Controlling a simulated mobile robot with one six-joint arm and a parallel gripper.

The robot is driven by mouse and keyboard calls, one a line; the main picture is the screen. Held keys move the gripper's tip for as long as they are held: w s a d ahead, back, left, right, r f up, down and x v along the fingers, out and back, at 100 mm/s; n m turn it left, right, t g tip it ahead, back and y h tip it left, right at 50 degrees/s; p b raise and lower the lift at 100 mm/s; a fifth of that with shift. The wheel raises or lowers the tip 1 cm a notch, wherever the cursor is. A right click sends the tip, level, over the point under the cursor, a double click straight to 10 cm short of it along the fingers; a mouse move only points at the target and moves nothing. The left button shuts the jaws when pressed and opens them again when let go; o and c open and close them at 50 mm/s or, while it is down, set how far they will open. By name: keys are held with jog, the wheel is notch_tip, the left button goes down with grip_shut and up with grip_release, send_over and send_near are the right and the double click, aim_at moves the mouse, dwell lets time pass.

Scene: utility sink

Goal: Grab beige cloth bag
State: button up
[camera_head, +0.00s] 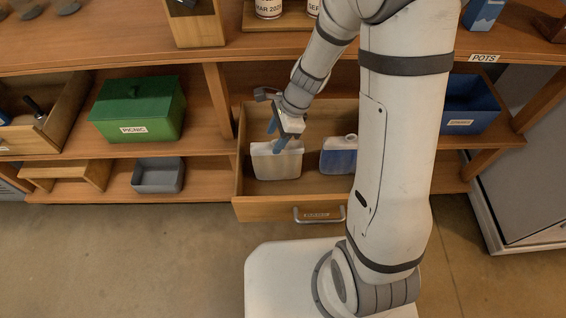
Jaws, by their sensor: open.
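The beige cloth bag (275,169) stands upright in an open wooden drawer (262,211), towards its left side. My gripper (276,140) reaches down into the drawer from above, with its blue fingers at the bag's top edge. The gripper is open. One finger overlaps the front of the bag's upper part in the picture; I cannot tell whether it touches. The gripper hides a little of the bag's top.
A green box (139,112), a grey bin (158,176) and a blue bin (470,105) sit on the shelves. The counter edge overhangs the drawer.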

aim_at(270, 146)
jog(key=b+x, duration=0.1)
jog(key=x, duration=0.3)
jog(key=shift+s+a+f, duration=0.1)
jog(key=shift+s+a, duration=0.05)
jog(key=shift+s, duration=0.05)
jog(key=shift+c, duration=0.2)
grip_shut()
